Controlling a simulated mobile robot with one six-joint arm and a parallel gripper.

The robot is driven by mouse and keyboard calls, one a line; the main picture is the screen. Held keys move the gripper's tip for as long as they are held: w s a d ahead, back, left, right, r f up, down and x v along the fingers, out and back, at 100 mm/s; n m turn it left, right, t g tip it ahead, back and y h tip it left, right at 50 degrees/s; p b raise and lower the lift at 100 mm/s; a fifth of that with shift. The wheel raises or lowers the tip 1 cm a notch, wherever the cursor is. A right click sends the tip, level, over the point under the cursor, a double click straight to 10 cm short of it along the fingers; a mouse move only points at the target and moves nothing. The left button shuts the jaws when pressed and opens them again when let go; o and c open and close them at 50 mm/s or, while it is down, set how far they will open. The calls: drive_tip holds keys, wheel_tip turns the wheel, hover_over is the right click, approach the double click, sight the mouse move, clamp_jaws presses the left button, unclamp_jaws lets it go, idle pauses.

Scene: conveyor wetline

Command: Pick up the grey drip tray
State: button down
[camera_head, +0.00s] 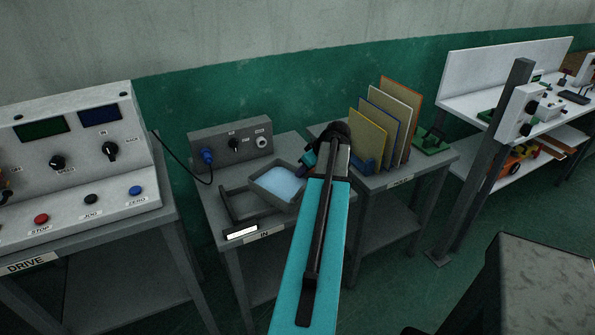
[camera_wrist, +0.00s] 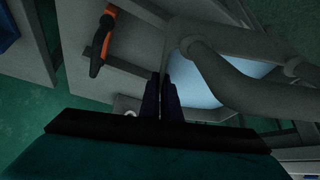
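The grey drip tray (camera_head: 267,198) sits on the grey table marked IN in the head view, with pale blue inside it. The blue also shows in the wrist view, partly hidden by a grey pipe-like shape. My teal arm reaches over the table's right side. My gripper (camera_head: 306,163) is at the tray's far right edge in the head view, its tips small and partly hidden. In the wrist view my two dark fingers (camera_wrist: 161,88) are close together beside the blue. I cannot tell whether they hold the tray's edge.
A dark bracket (camera_head: 231,212) stands left of the tray. A grey box with a blue plug (camera_head: 207,155) is behind it. A rack of upright panels (camera_head: 384,126) stands close right of my arm. An orange-handled object (camera_wrist: 101,44) shows in the wrist view.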

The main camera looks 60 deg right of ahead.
drive_tip(key=s+a+b, duration=0.2)
drive_tip(key=s+a, duration=0.1)
drive_tip(key=s, duration=0.4)
drive_tip(key=shift+s+r, duration=0.3)
drive_tip(key=shift+r, duration=0.15)
drive_tip(key=shift+s+a, duration=0.15)
idle(1.0)
